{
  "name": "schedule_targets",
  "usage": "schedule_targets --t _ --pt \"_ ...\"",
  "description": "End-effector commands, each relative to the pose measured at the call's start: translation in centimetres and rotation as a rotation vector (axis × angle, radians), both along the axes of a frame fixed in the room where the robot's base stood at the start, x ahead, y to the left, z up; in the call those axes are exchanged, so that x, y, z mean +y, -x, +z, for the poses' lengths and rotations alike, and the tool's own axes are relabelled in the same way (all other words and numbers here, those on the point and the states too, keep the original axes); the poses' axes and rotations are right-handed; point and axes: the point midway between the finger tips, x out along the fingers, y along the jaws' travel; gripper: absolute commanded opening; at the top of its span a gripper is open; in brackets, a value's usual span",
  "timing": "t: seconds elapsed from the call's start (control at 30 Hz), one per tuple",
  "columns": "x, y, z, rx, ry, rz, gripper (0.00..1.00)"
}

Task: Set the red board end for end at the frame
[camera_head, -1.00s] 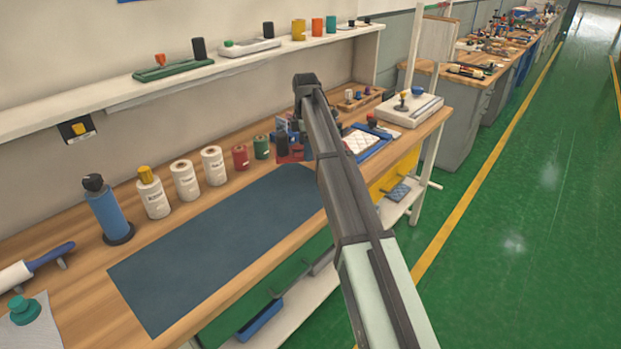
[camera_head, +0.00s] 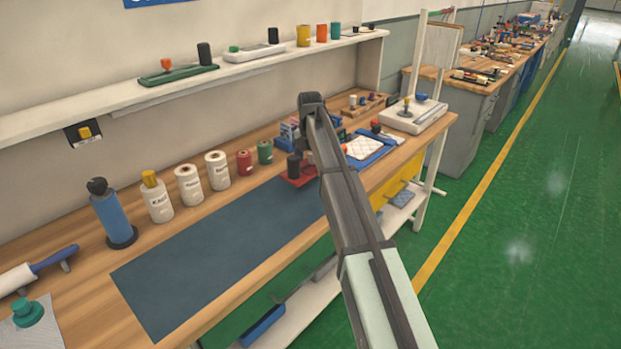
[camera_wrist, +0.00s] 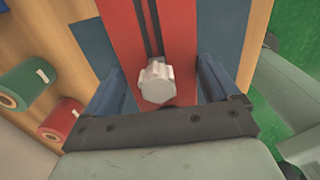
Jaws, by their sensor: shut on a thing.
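In the wrist view the red board (camera_wrist: 128,40) runs up between the two blue fingers of my gripper (camera_wrist: 160,88). My arm hides the fingertips there. A blue frame (camera_head: 386,152) with a white quilted pad (camera_head: 362,147) lies right of my arm. I cannot tell whether the board touches the bench.
A dark blue mat (camera_head: 215,250) covers the bench's front. Several spools and bottles, including a green spool (camera_head: 265,152) and a red spool (camera_head: 244,162), line its wall side. A white stand (camera_head: 425,118) is at the bench's far right end. A shelf (camera_head: 130,95) runs above.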

Motion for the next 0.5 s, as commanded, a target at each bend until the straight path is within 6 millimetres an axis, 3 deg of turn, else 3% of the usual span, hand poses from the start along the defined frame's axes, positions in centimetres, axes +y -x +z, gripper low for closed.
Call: schedule_targets --t 0.1,0.5 --pt "0.0 0.1 -1.8 0.001 -0.001 -0.001 0.43" --pt "0.0 0.1 -5.5 0.000 -0.001 -0.001 0.43"
